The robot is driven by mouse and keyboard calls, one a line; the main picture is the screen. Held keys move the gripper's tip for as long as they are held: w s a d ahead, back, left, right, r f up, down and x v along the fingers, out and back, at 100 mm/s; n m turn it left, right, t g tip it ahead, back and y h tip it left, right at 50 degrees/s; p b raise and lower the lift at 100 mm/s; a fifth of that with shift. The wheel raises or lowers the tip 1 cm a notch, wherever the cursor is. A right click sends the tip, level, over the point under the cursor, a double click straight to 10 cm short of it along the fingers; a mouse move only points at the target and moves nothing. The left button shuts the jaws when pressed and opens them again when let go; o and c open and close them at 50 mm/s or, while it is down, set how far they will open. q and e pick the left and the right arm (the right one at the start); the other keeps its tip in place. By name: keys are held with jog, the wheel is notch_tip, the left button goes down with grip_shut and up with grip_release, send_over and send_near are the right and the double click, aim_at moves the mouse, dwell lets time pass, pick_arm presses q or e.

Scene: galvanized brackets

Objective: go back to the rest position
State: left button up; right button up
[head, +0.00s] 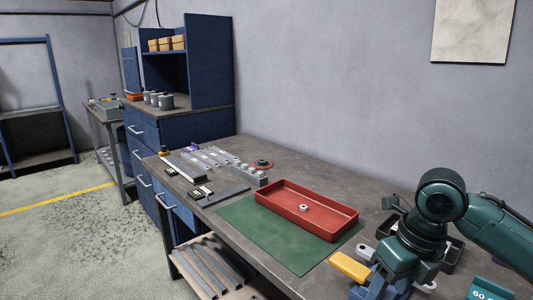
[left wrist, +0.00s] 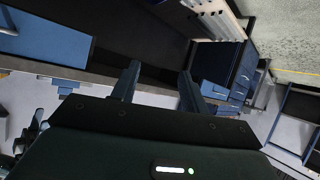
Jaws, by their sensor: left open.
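My left gripper (left wrist: 158,80) shows in the left wrist view. Its two dark blue fingers stand apart with nothing between them. It is not in the head view. In the head view my teal right arm (head: 440,195) comes in from the right and bends down over the right part of the workbench (head: 270,235). Its fingers cannot be made out clearly there. A red tray (head: 345,232) lies partly on a green mat (head: 238,212), with a small metal ring (head: 303,208) inside it.
Grey metal brackets and bars (head: 205,160) lie at the bench's far end. A yellow-topped blue object (head: 350,267) and a dark container (head: 450,253) are near my right arm. A blue cabinet (head: 208,60) stands behind. The floor (head: 90,230) left of the bench is clear.

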jog(key=s+a+f+m+t+y+p, duration=0.1)
jog(key=a+f+m+t+y+p, duration=0.3)
jog(key=a+f+m, duration=1.25)
pick_arm(q)
jog(key=shift+s+a+r+g+y+p, duration=0.25)
jog(key=shift+a+r+p, duration=0.15)
jog(key=shift+r+p, duration=0.15)
jog(key=shift+s+a+r+g+y+p, duration=0.15)
jog(key=shift+a+r+y+p, duration=0.1)
jog(key=shift+a+r+p, duration=0.2)
pick_arm(e)
jog(key=s+d+f+m+t+h, duration=0.1)
jog(key=s+d+f+m+t, duration=0.1)
jog(key=s+m, duration=0.4)
jog(key=s+d+f+m+t+h, duration=0.1)
jog(key=s+d+m, duration=0.5)
jog(key=m, duration=0.9)
jog(key=d+f+t, duration=0.1)
jog(key=t, duration=0.1)
jog(key=shift+s+d+f+t+h, duration=0.2)
jog(key=shift+s+d+t+h, duration=0.1)
jog(key=shift+s+t, duration=0.1)
pick_arm(q)
jog(key=shift+w+d+r, duration=0.1)
jog(key=shift+r, duration=0.05)
pick_arm(e)
jog(key=shift+a, duration=0.1)
